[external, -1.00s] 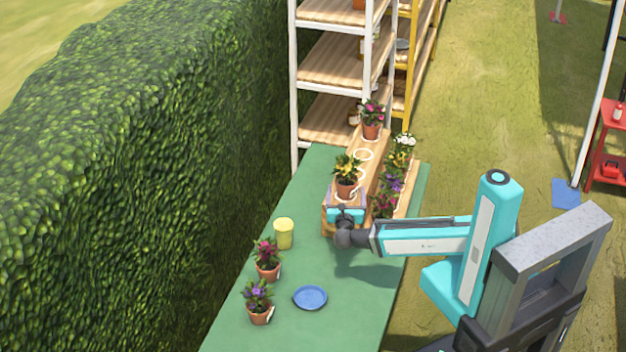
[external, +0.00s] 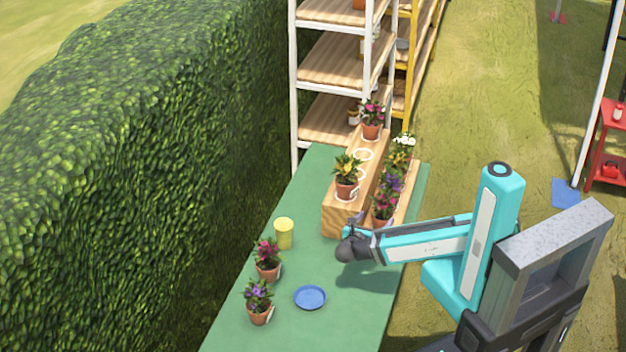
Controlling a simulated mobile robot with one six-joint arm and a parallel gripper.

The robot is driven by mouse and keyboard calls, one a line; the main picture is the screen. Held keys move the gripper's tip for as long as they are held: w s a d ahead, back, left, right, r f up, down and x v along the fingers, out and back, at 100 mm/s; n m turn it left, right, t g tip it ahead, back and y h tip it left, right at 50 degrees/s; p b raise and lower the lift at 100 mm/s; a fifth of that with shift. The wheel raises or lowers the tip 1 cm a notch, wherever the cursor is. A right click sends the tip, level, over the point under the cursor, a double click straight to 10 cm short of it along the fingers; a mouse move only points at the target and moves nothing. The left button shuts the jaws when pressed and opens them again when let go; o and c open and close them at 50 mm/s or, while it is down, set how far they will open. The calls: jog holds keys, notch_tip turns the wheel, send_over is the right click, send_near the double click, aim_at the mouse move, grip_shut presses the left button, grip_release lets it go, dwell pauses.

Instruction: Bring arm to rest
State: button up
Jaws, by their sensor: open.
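My arm, turquoise and grey, reaches in from the right over the green table (external: 362,308). My gripper (external: 352,233) is in front of the near end of the wooden stand (external: 338,220), mostly hidden by the dark wrist. It is open and I see nothing held in it. A potted yellow flower (external: 346,180) stands upright on the near part of the stand, apart from my gripper. A potted pink flower (external: 371,122) stands at the stand's far end, with a white ring (external: 363,155) between them.
Several potted flowers stand in a row (external: 384,207) right of the stand, close to my wrist. A yellow cup (external: 284,234), two potted flowers (external: 268,262) (external: 259,303) and a blue saucer (external: 310,297) are on the near table. A hedge (external: 120,180) borders the left; shelves (external: 335,62) stand behind.

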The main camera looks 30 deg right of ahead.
jog(key=d+f+m+g+p, duration=0.1)
jog(key=d+f+m+g, duration=0.3)
jog(key=d, duration=0.4)
jog(key=d+f+m+g+y+p, duration=0.1)
jog(key=d+f+m+g, duration=0.15)
jog(key=d+m, duration=0.45)
jog(key=d+f+m+g+p, duration=0.15)
jog(key=d+f+m, duration=0.25)
jog(key=d, duration=0.4)
jog(key=s+d+f+m+g+y+b, duration=0.1)
jog(key=s+d+f+m+g+y, duration=0.2)
jog(key=s+f, duration=0.4)
jog(key=s+f+m+g+y+b, duration=0.15)
jog(key=s+f+m+y, duration=0.3)
jog(key=f, duration=0.55)
jog(key=s+a+f+m+g+y+b, duration=0.1)
jog(key=s+a+f+m+y+b, duration=0.1)
jog(key=s+a+f, duration=0.5)
notch_tip(320, 180, down, 2)
jog(key=shift+s+a+f+m+g+y, duration=0.1)
jog(key=shift+s+a+m+g+y, duration=0.2)
jog(key=shift+a+m+y, duration=0.7)
